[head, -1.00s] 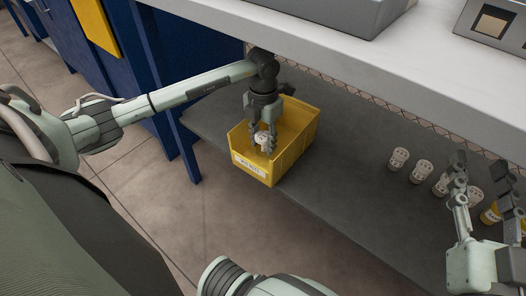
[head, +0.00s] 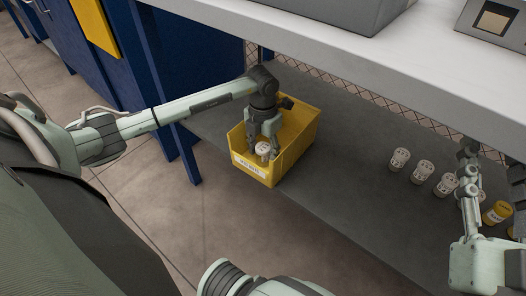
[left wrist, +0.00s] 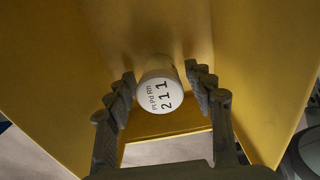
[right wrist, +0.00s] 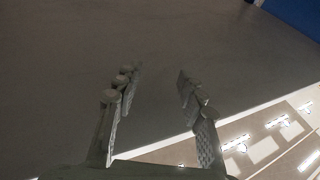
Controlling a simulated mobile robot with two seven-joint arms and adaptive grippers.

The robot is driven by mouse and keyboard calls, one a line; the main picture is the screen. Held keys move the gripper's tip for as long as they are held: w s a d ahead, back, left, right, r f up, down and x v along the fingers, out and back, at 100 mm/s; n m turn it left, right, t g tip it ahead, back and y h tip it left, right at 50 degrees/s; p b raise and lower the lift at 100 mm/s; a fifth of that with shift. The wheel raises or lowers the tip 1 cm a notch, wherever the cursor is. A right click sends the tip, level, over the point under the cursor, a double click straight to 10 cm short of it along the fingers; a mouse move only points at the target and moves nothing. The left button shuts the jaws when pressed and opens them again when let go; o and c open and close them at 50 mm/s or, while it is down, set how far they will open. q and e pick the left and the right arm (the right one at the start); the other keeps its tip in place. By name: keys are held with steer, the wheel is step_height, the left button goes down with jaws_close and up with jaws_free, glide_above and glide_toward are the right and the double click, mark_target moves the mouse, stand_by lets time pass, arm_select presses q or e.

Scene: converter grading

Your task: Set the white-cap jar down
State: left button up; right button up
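The white-cap jar (head: 263,150) is inside the front part of the yellow bin (head: 302,152). In the left wrist view its white cap (left wrist: 161,94), marked 211, faces the camera. My left gripper (head: 264,142) reaches down into the bin from above. Its fingers (left wrist: 160,78) stand on both sides of the jar, with a small gap visible beside the cap, so it looks open around it. The jar's base is hidden. My right gripper (right wrist: 157,78) is open and empty, at the right of the head view near other jars.
The pale worktop (head: 400,70) overhangs the shelf. A blue cabinet (head: 165,80) stands at left. Shelf space right of the bin is clear.

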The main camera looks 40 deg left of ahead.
mark_target(263, 147)
arm_select(q)
steer(key=shift+r, duration=0.2)
step_height(263, 147, up, 6)
steer(key=shift+r+p, duration=0.25)
steer(key=shift+p, duration=0.35)
steer(key=shift+r, duration=0.45)
arm_select(e)
step_height(263, 147, down, 6)
steer(key=w+d+g+h, duration=0.1)
steer(key=g, duration=0.1)
steer(key=shift+w+d+r+g+h, duration=0.2)
steer(key=shift+w+d+g+h, duration=0.1)
steer(key=shift+g+h, duration=0.1)
